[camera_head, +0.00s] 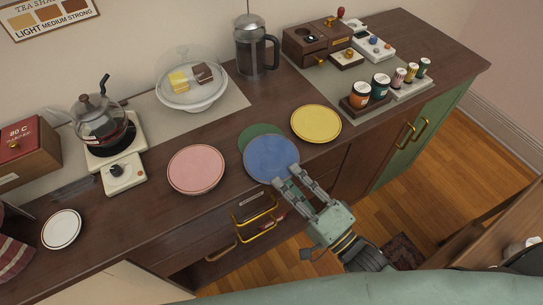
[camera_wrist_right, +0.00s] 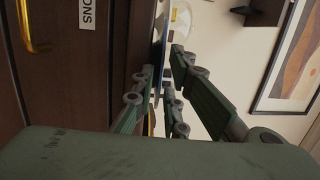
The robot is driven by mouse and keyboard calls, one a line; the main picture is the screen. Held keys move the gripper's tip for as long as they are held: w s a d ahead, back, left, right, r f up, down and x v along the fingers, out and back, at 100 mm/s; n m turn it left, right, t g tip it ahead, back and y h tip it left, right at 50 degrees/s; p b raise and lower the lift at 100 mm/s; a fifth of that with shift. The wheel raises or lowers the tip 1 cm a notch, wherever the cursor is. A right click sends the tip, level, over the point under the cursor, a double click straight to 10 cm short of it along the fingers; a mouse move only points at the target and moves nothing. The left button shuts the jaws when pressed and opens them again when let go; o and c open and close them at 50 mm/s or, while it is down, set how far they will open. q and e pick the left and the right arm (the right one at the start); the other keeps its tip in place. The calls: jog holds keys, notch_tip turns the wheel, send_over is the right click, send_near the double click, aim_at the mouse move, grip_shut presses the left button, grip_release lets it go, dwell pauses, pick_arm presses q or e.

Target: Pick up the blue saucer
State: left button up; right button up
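The blue saucer (camera_head: 271,158) lies flat at the counter's front edge, partly over a green saucer (camera_head: 257,133). My right gripper (camera_head: 287,176) reaches in from the front right, its fingertips at the saucer's front rim. In the right wrist view, the saucer shows nearly edge-on as a thin blue strip (camera_wrist_right: 159,50). It lies between the fingers of my right gripper (camera_wrist_right: 162,62). The fingers look spread, with gaps beside the rim; I see no clear grip on it. My left gripper is not in view.
A pink saucer (camera_head: 196,169) lies to the left and a yellow saucer (camera_head: 316,123) to the right. A domed cake stand (camera_head: 193,101) and a French press (camera_head: 256,52) stand behind. Drawer handles (camera_head: 256,216) stick out below the counter (camera_head: 142,218).

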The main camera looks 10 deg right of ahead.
grip_shut()
notch_tip(320, 180, up, 4)
jog(key=shift+f, duration=0.1)
jog(key=s+d+r, duration=0.5)
jog(key=d+r, duration=0.2)
jog(key=d, duration=0.3)
jog(key=shift+s+d+r, duration=0.15)
jog(key=shift+d, duration=0.05)
jog(key=shift+h, duration=0.3)
